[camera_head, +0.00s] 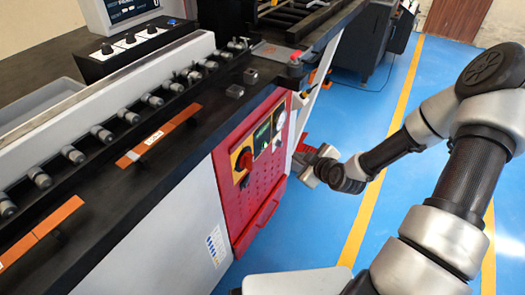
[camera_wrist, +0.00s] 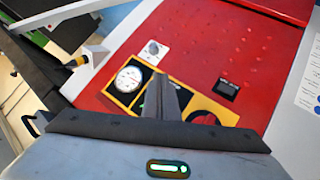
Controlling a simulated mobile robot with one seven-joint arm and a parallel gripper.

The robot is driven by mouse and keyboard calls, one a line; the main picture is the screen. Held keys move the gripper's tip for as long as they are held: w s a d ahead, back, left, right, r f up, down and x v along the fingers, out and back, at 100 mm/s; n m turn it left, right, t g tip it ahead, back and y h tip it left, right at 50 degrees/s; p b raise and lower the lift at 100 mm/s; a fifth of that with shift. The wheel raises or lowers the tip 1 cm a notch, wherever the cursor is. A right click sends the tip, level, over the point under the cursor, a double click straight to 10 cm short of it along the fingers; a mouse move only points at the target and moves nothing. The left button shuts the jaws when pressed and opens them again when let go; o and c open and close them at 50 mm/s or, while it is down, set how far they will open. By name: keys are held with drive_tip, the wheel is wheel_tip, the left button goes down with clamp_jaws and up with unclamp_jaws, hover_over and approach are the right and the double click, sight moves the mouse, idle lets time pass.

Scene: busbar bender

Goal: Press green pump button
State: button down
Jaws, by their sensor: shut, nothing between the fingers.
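The red control panel (camera_head: 262,190) is on the front of the machine; it also fills much of the wrist view (camera_wrist: 190,50). A yellow-framed strip on it holds a red rotary knob (camera_head: 244,161), a green-and-dark element (camera_head: 262,137) and a white round gauge (camera_head: 280,121). In the wrist view the knob (camera_wrist: 206,118) and gauge (camera_wrist: 128,79) lie either side of my fingers. The middle of the strip is mostly hidden behind them; the green button cannot be made out clearly. My gripper (camera_wrist: 166,82) is shut and empty, in front of the panel. I cannot tell whether it touches.
The black machine bed (camera_head: 150,160) with rollers lies left of the panel. A red knob-topped part (camera_head: 295,58) stands at the bed's corner. Blue floor (camera_head: 310,230) with yellow lines is open to the right.

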sight(264, 145)
drive_tip(key=shift+w+d+f+m+t+h+b, duration=0.1)
drive_tip(key=shift+w+f+m+t+h+b, duration=0.2)
drive_tip(key=shift+f+m+t+b, duration=0.4)
drive_tip(key=shift+w+f+m+t+h+b, duration=0.1)
drive_tip(key=shift+w+f+m+t+b, duration=0.3)
drive_tip(key=shift+f+m+t, duration=0.55)
drive_tip(key=shift+r+n, duration=0.1)
drive_tip(key=shift+n, duration=0.15)
drive_tip(key=w+a, duration=0.5)
drive_tip(key=a, duration=0.2)
drive_tip(key=shift+a, duration=0.15)
idle(1.0)
drive_tip(key=shift+w+a, duration=0.25)
drive_tip(key=shift+a, duration=0.1)
drive_tip(key=shift+w+a, duration=0.3)
drive_tip(key=shift+a, duration=0.05)
idle(0.7)
idle(0.4)
drive_tip(key=shift+s+d, duration=0.55)
drive_tip(key=shift+d, duration=0.15)
